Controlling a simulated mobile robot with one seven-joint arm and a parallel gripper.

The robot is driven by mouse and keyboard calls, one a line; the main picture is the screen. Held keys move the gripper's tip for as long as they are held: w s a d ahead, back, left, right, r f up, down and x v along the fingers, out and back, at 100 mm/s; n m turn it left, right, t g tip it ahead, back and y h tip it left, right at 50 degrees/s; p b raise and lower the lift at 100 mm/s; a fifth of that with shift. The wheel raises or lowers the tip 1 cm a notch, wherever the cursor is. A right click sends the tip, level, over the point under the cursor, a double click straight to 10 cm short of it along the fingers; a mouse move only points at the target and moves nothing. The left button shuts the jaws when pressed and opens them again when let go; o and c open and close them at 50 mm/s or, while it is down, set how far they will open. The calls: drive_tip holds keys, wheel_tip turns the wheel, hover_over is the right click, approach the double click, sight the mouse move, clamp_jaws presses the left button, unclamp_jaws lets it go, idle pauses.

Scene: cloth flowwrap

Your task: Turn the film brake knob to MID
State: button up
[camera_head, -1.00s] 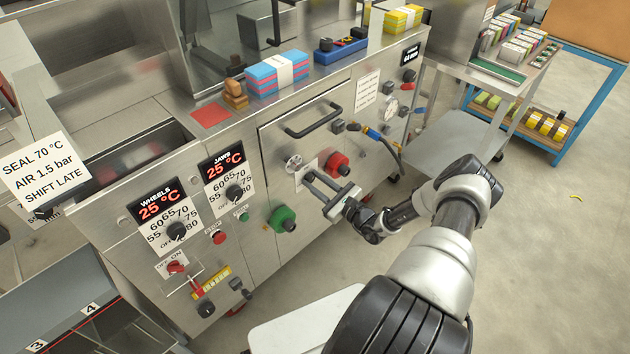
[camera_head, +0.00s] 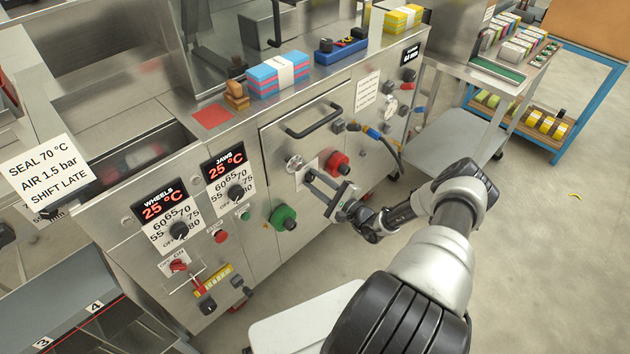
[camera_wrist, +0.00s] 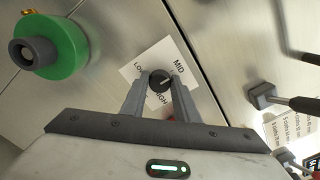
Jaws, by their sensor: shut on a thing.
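The film brake knob (camera_wrist: 160,77) is a small black round knob with a pale pointer line, on a white card (camera_wrist: 140,69) marked LOW, MID and HIGH. In the wrist view its pointer slants up and right, roughly towards the MID lettering. I cannot tell whether it sits exactly on MID. My gripper (camera_wrist: 159,84) has a finger on each side of the knob and is shut on it. In the head view my gripper (camera_head: 311,178) reaches the machine's front panel, and its fingers largely hide the knob.
A green knob (camera_head: 284,218) is left of my gripper and a red knob (camera_head: 338,164) is just above it. Hose fittings (camera_head: 372,131) stick out to the right.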

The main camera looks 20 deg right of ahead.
idle(0.4)
drive_tip(key=o, duration=1.1)
drive_tip(key=shift+c, duration=0.2)
drive_tip(key=p+v, duration=0.1)
drive_tip(key=v, duration=1.6)
drive_tip(key=shift+s, duration=0.25)
drive_tip(key=shift+r, duration=0.1)
